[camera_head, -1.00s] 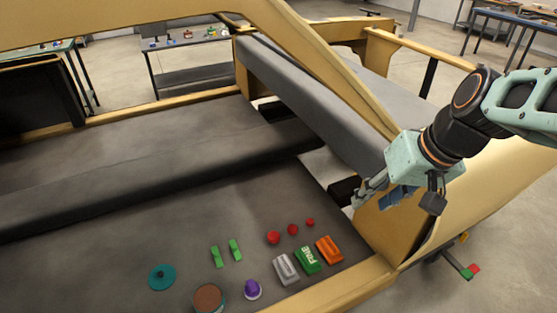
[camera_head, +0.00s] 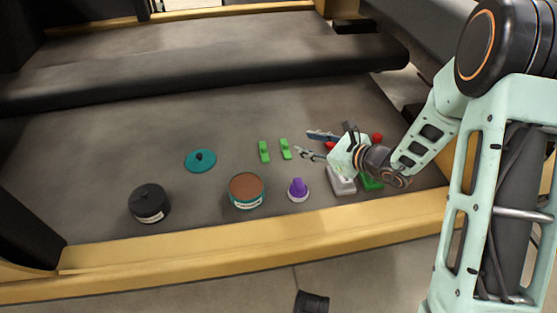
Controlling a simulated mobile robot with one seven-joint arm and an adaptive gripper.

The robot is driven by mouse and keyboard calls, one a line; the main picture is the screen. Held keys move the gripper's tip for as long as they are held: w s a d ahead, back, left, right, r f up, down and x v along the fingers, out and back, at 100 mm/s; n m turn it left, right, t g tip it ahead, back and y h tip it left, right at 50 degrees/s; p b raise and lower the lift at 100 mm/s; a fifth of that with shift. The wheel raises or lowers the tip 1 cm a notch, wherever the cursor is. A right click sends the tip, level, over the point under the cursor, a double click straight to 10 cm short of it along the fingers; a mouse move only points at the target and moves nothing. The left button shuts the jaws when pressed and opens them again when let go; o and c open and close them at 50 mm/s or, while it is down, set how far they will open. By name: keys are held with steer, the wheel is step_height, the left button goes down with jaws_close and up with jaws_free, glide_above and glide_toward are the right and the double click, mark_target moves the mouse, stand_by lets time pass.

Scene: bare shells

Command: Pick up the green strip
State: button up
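Two green strips lie side by side on the dark grey surface in the head view: a left strip (camera_head: 264,151) and a right strip (camera_head: 286,149). My gripper (camera_head: 304,144) is just right of the right strip, its fingers pointing left toward it. The two fingers are spread apart with nothing visible between them. The fingertips look close to the right strip but apart from it in the picture; their height above the surface is hard to tell.
A teal lid (camera_head: 200,161), black jar (camera_head: 149,203), brown-topped tin (camera_head: 246,190) and purple-knobbed object (camera_head: 298,189) lie around the strips. Grey (camera_head: 342,184) and green (camera_head: 371,183) blocks and red pieces are partly hidden by my arm. A yellow rail (camera_head: 230,239) edges the front.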

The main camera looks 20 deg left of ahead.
mark_target(286, 145)
steer(key=f+m, duration=0.1)
steer(key=f, duration=0.1)
steer(key=w+f+m+t+b, duration=0.1)
steer(key=f+m, duration=0.1)
steer(key=w+f+m+b, duration=0.1)
steer(key=f, duration=0.1)
steer(key=shift+f+m+t, duration=0.3)
steer(key=shift+f+t, duration=0.1)
steer(key=shift+w+a+f, duration=0.15)
steer(key=shift+a+f, duration=0.1)
steer(key=shift+f, duration=0.05)
steer(key=b+x, duration=0.2)
steer(key=x, duration=0.4)
steer(key=shift+w+a+f, duration=0.1)
steer(key=shift+w, duration=0.1)
steer(key=shift+h, duration=0.3)
steer(key=b+x, duration=0.2)
steer(key=x, duration=0.3)
steer(key=shift+f, duration=0.1)
steer(key=shift+c, duration=0.2)
steer(key=c, duration=0.8)
